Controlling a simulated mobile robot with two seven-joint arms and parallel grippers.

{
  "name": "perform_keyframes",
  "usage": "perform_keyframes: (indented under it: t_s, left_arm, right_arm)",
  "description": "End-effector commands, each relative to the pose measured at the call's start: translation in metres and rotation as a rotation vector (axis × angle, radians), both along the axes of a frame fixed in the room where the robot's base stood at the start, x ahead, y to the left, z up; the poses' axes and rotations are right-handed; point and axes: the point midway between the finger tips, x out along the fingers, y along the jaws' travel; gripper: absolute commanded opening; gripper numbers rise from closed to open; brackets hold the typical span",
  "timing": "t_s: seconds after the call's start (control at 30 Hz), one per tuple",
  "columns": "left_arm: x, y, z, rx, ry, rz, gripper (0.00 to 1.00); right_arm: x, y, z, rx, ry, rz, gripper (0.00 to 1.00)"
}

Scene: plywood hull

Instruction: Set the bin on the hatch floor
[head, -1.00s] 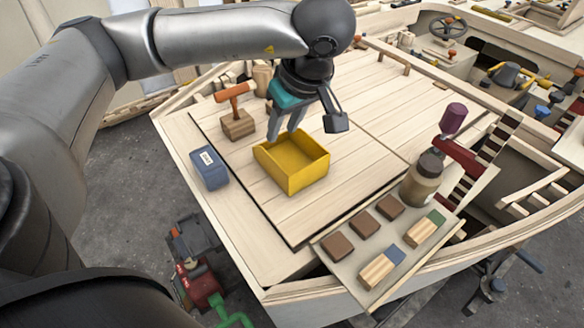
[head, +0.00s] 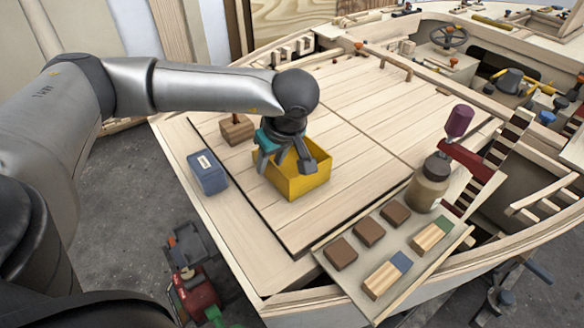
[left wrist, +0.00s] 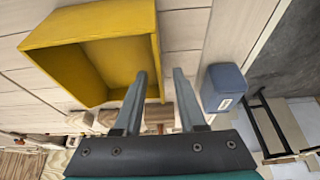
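The yellow bin (head: 307,185), an open-topped box, rests upright on the pale planked hatch floor (head: 350,120), near its left corner. My left gripper (head: 285,160) is at the bin's far-left side and hides part of its rim. In the left wrist view, the bin (left wrist: 95,60) fills the upper left. The two fingers of the left gripper (left wrist: 161,85) are spread, with an edge of the bin wall showing between the tips. I cannot tell whether either finger touches it. My right gripper is in neither view.
A blue box (head: 208,173) stands left of the bin. A wooden block with an upright handle (head: 236,129) stands behind it. A tray (head: 385,268) with several blocks and a brown jar (head: 428,183) are at front right. The middle planks are clear.

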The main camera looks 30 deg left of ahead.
Motion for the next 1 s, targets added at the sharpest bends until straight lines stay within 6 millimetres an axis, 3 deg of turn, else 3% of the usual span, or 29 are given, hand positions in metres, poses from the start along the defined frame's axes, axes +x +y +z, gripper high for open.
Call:
perform_keyframes:
  t_s: [0.03,0.2,0.53,0.87,1.0]
  left_arm:
    - [-0.001,0.004,-0.011,0.002,0.002,0.002,0.4]
    - [0.002,0.009,-0.023,0.0,0.002,0.002,0.4]
    - [0.002,0.01,-0.025,-0.001,0.001,0.0,0.39]
    - [0.003,0.01,-0.025,-0.001,0.001,0.0,0.02]
    - [0.003,0.01,-0.025,-0.001,0.001,0.0,0.0]
  right_arm:
    - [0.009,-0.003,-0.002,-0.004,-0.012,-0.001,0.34]
    - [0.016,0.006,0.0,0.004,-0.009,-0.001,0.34]
    - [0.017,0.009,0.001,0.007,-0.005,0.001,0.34]
    - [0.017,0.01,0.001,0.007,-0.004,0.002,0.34]
    - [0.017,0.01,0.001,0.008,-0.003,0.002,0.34]
